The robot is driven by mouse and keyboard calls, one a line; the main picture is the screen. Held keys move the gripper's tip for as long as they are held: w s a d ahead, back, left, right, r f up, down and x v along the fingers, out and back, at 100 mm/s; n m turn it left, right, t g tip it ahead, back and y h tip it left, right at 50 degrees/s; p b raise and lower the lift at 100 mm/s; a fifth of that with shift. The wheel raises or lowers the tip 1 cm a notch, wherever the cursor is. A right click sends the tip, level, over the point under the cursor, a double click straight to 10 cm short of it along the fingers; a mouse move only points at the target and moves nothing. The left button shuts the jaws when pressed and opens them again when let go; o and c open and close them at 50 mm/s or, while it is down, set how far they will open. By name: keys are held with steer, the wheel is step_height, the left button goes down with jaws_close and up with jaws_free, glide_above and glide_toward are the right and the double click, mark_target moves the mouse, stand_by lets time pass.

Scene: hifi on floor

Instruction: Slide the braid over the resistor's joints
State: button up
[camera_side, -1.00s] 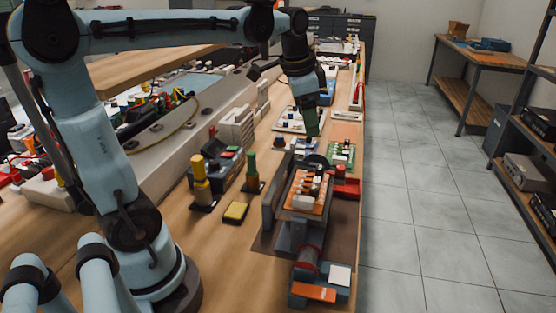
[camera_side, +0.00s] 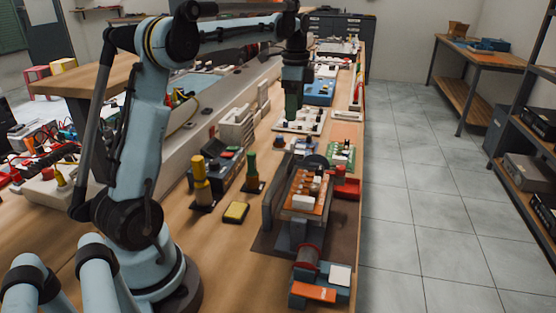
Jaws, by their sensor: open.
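An orange circuit board (camera_side: 322,200) sits in a grey holder (camera_side: 292,232) at the front right of the bench. Small parts and a white block stand on it. The resistor and its joints are too small to tell apart there. I cannot make out the braid for sure. A reddish spool (camera_side: 307,257) stands in front of the holder, but I cannot tell what is wound on it. My gripper (camera_side: 292,118) points down, farther back than the orange board and above a white panel. It is open. Its dark green tip is too small to show the gap between the fingers.
Yellow (camera_side: 201,182) and green (camera_side: 252,170) upright handles stand left of the holder. A yellow block (camera_side: 236,212) lies near them. A green board (camera_side: 341,153) and a red tray (camera_side: 347,187) lie behind and right. A blue-grey box (camera_side: 320,290) is in front.

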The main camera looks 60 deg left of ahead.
mark_target(293, 140)
step_height(293, 140, down, 9)
steer(key=shift+r, duration=0.1)
stand_by(0.3)
steer(key=shift+c, duration=0.3)
jaws_close()
steer(key=shift+s+d, duration=0.1)
